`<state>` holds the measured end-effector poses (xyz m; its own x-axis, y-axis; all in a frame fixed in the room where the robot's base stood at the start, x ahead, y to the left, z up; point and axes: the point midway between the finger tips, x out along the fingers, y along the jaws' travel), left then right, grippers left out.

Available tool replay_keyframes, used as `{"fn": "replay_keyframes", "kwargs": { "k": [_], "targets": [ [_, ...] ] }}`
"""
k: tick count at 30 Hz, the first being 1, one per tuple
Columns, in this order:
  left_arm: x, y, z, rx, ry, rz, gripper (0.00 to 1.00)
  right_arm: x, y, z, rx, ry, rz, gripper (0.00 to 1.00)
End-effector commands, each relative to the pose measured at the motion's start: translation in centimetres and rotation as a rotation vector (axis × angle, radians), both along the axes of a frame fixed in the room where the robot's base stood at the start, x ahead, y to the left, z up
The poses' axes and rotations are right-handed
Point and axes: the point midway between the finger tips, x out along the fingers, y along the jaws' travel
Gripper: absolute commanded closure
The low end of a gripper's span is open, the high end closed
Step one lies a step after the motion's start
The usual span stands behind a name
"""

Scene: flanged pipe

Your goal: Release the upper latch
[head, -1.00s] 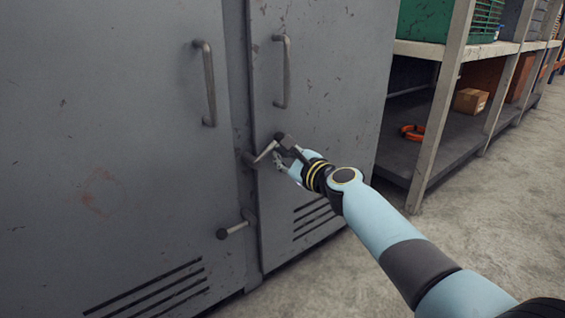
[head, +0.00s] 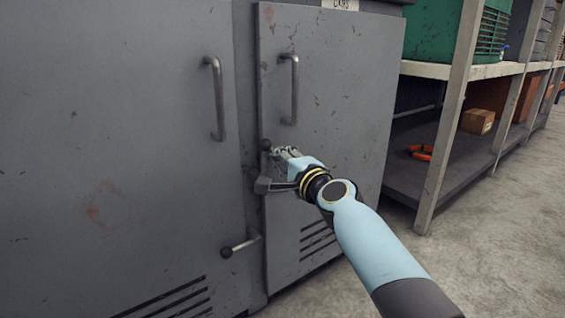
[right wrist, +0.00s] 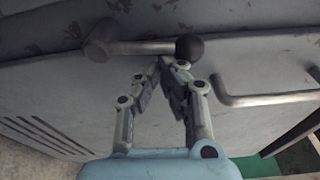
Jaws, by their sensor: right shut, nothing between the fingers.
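The upper latch (head: 266,145) is on the seam between the two grey cabinet doors. Its dark knob is at the top, and its lever stands nearly upright. My wrist hides part of its lower end in the head view. In the right wrist view its lever (right wrist: 145,47) runs from the round pivot to the black knob. My right gripper (head: 281,152) is shut and empty. Its fingertips (right wrist: 166,64) are together close beside the lever near the knob; I cannot tell whether they touch. My left gripper is not in view.
A lower latch (head: 240,244) points down-left on the same seam. Bar handles are on the left door (head: 217,98) and right door (head: 294,90). A shelf rack (head: 440,150) with a green crate (head: 440,30) and cardboard box (head: 477,121) stands right. Open floor lies in front.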

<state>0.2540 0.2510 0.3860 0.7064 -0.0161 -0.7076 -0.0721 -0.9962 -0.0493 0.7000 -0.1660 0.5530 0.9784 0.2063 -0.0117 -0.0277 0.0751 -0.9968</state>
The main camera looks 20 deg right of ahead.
Motion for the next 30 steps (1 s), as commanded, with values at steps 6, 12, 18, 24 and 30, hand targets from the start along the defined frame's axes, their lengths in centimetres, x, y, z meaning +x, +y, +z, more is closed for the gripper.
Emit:
{"fn": "replay_keyframes", "kwargs": {
  "k": [6,12,18,24,30],
  "targets": [
    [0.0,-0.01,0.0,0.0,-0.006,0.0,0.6,-0.07,0.34,0.44,0.003,-0.001,0.001,1.0],
    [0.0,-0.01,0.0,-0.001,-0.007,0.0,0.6,-0.08,0.44,0.6,0.007,-0.003,0.001,1.0],
    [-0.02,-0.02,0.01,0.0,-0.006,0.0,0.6,-0.07,0.44,0.68,0.007,-0.004,0.001,1.0],
    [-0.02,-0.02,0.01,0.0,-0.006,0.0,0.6,-0.05,0.44,0.73,0.008,-0.004,0.0,1.0],
    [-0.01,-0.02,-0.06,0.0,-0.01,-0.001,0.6,0.16,0.29,0.63,0.007,-0.005,-0.001,1.0]
  ]
}}
